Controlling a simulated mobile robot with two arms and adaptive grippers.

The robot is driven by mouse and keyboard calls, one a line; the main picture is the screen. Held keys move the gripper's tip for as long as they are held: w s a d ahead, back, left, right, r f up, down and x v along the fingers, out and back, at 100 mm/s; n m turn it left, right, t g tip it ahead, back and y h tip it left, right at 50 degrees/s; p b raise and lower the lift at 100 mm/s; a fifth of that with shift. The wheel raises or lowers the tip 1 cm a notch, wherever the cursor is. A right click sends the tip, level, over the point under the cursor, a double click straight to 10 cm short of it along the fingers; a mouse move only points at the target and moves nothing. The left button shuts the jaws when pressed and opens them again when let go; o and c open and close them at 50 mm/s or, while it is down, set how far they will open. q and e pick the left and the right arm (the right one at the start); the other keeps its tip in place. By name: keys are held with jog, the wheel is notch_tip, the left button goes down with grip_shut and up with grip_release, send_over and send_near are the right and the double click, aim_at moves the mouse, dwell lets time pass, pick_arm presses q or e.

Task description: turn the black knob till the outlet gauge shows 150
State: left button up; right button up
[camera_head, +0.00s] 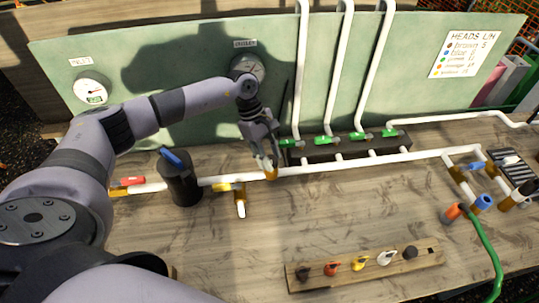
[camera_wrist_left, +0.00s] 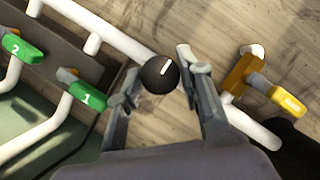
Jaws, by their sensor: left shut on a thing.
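The black knob (camera_wrist_left: 160,74) has a white line on its top and sits between the two fingers of my left gripper (camera_wrist_left: 160,80) in the wrist view. The fingers are shut on it from both sides. In the head view my left gripper (camera_head: 265,155) reaches down to a brass fitting (camera_head: 271,173) on the white pipe and hides the knob. The outlet gauge (camera_head: 240,66) is on the green panel, partly covered by my left arm; its reading cannot be made out. My right gripper does not show.
The inlet gauge (camera_head: 91,88) is at the panel's left. Green-handled valves (camera_head: 325,139) stand right of my gripper, a yellow-handled valve (camera_wrist_left: 286,100) on the other side. A black cylinder with a blue handle (camera_head: 178,178) stands left. A wooden rack of coloured pieces (camera_head: 425,258) lies in front.

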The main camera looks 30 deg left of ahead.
pick_arm(q)
jog(key=c, duration=0.5)
jog(key=shift+o, duration=0.2)
